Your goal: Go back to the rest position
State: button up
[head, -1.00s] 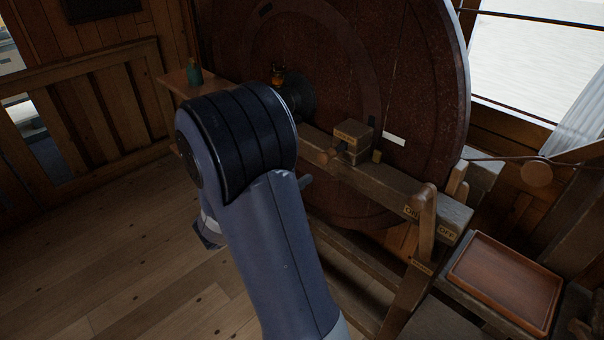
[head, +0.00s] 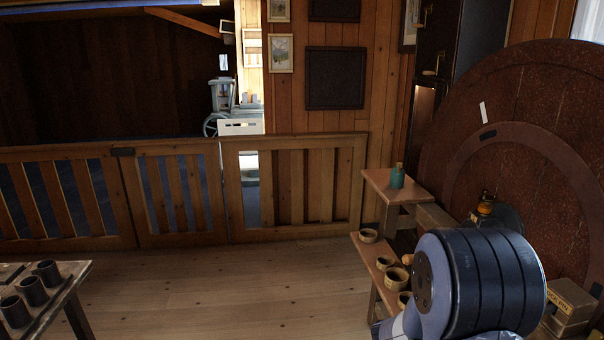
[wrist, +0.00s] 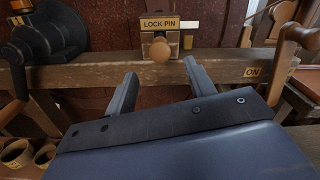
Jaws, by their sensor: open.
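My gripper (wrist: 160,72) shows in the wrist view, with its two dark fingers apart and nothing between them. Its fingertips point toward a wooden beam (wrist: 100,78) and the box labelled LOCK PIN (wrist: 172,24). The round wooden knob (wrist: 160,50) on that box lies just beyond the gap between the fingers, and I see no contact. In the head view my arm fills the lower right and hides my gripper. The lock pin box (head: 572,299) shows there at the right edge, partly behind my arm.
A large brown wheel (head: 450,150) stands at the right. A wooden lever (wrist: 295,45) by the ON label is right of my gripper. A shelf holds bowls (head: 397,279); a teal bottle (head: 397,176) stands above. Dark cups (head: 32,291) sit on the left table. The middle floor is clear.

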jog(key=d, duration=0.3)
jog(key=d+p, duration=0.1)
jog(key=d, duration=0.3)
jog(key=w+d, duration=0.1)
jog(key=d, duration=0.2)
jog(key=shift+d+p, duration=0.3)
jog(key=shift+d, duration=0.05)
